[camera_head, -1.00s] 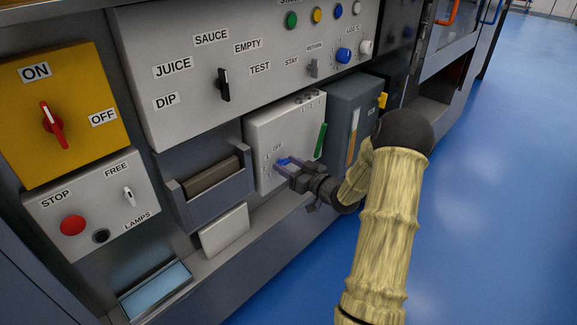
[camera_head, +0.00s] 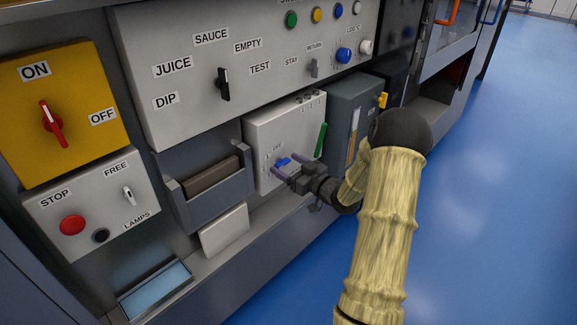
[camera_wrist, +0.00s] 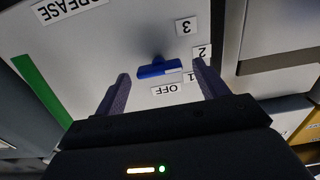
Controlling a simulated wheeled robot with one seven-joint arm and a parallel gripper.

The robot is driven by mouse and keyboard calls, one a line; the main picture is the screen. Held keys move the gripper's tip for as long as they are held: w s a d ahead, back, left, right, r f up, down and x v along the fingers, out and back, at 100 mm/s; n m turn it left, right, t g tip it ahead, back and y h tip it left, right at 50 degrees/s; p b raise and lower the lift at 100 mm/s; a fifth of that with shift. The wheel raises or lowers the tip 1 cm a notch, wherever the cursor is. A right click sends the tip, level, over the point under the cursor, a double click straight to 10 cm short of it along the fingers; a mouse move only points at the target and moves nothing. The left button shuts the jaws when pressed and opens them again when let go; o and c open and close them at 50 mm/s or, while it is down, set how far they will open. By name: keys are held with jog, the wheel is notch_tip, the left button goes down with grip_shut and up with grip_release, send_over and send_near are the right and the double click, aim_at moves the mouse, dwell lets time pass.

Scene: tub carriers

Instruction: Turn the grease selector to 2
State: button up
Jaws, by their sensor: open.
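The grease selector is a blue bar knob (camera_wrist: 158,70) on a white box (camera_head: 258,136), also visible in the head view (camera_head: 283,162). In the upside-down wrist view the bar lies nearly level. Its white-marked end faces right, about toward the label 2 (camera_wrist: 202,52). The labels 1 (camera_wrist: 190,77), OFF (camera_wrist: 170,90) and 3 (camera_wrist: 186,26) stand around it. My gripper (camera_wrist: 160,82) is open, its fingers apart on either side of the knob, with gaps visible between. It also shows in the head view (camera_head: 287,167).
A green handle (camera_head: 321,140) is on the same box, right of the knob. A grey tray holder (camera_head: 212,188) is to the left and a dark grey box (camera_head: 352,105) to the right. Blue floor (camera_head: 475,220) is open at right.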

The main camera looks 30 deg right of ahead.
jog(key=p+v, duration=0.3)
jog(key=v, duration=1.4)
jog(key=shift+s+p, duration=0.15)
jog(key=shift+p, duration=0.15)
jog(key=w+a+m+g+h, duration=0.1)
jog(key=w+a+g+h, duration=0.5)
jog(key=a+g, duration=0.15)
jog(key=s+a+r+m+g, duration=0.3)
jog(key=s+a+g, duration=0.4)
jog(key=s+a, duration=0.9)
jog(key=w+p+v, duration=0.2)
jog(key=p+v, duration=0.9)
jog(key=p, duration=0.1)
jog(key=w+r+p+v, duration=0.1)
jog(key=w+p+v, duration=0.2)
jog(key=p+v, duration=0.9)
jog(key=w+p+v, duration=0.2)
jog(key=p+v, duration=0.9)
jog(key=v, duration=0.1)
jog(key=shift+w+a+r+p, duration=0.2)
jog(key=shift+a+r+p, duration=0.2)
jog(key=shift+a, duration=0.15)
